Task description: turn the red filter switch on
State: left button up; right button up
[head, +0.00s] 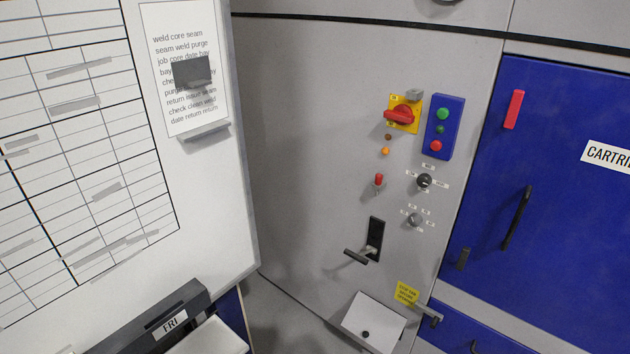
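A small switch with a red tip (378,180) stands out from the grey panel, below an orange lamp. Its red tip points up. Above it, a larger red rotary handle (399,115) sits on a yellow plate (393,100), roughly crosswise, with a grey block at the plate's upper right. Any label naming the filter is too small to read, so I cannot tell for sure which red switch bears that name. Neither of my grippers shows in the head view.
A whiteboard (215,225) fills the left; a blue cabinet (565,220) is right.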

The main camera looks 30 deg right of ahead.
aim_at(402, 114)
jog(key=z, duration=1.3)
